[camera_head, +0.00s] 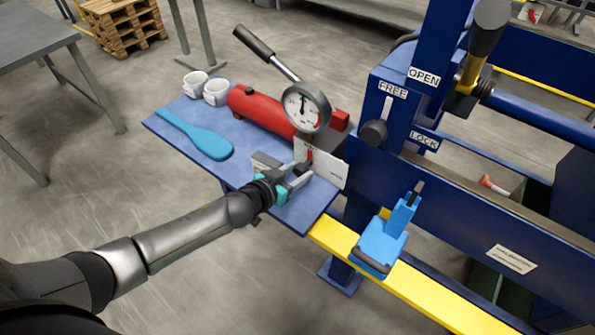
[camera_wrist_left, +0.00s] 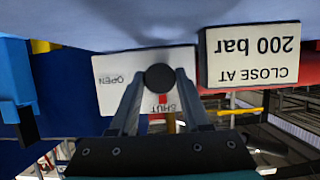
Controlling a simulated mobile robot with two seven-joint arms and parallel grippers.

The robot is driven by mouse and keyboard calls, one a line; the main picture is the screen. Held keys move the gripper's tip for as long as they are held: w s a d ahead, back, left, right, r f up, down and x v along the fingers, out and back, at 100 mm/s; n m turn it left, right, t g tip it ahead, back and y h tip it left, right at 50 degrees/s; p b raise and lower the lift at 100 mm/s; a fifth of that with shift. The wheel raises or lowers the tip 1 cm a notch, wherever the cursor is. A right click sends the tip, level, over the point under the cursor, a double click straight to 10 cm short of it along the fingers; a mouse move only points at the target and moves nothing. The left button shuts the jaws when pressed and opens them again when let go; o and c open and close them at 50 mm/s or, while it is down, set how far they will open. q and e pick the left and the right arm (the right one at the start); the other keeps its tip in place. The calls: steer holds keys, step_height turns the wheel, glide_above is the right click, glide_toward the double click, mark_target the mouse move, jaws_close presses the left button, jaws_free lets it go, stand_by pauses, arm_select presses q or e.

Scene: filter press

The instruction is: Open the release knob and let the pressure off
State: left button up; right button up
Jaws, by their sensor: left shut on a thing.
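The release knob (camera_wrist_left: 160,77) is a small dark round knob in front of a white plate (camera_wrist_left: 115,85) marked OPEN and SHUT. In the left wrist view the plate is upside down, and a red mark shows by the knob on the SHUT side. My left gripper (camera_head: 301,176) is shut on the knob, one finger on each side. The fingers also show in the left wrist view (camera_wrist_left: 158,92). The round pressure gauge (camera_head: 302,107) stands just above, on the red hand pump (camera_head: 262,108); its reading is too small to tell. My right gripper is out of view.
The pump stands on a blue shelf (camera_head: 185,145) with two white cups and a blue paddle (camera_head: 198,136). The blue press frame (camera_head: 370,170) with a FREE/LOCK lever rises at the right. A blue tool (camera_head: 385,240) rests on the yellow rail. A "CLOSE AT 200 bar" sign (camera_wrist_left: 252,56) is beside the plate.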

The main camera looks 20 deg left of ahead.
arm_select(q)
jaws_close()
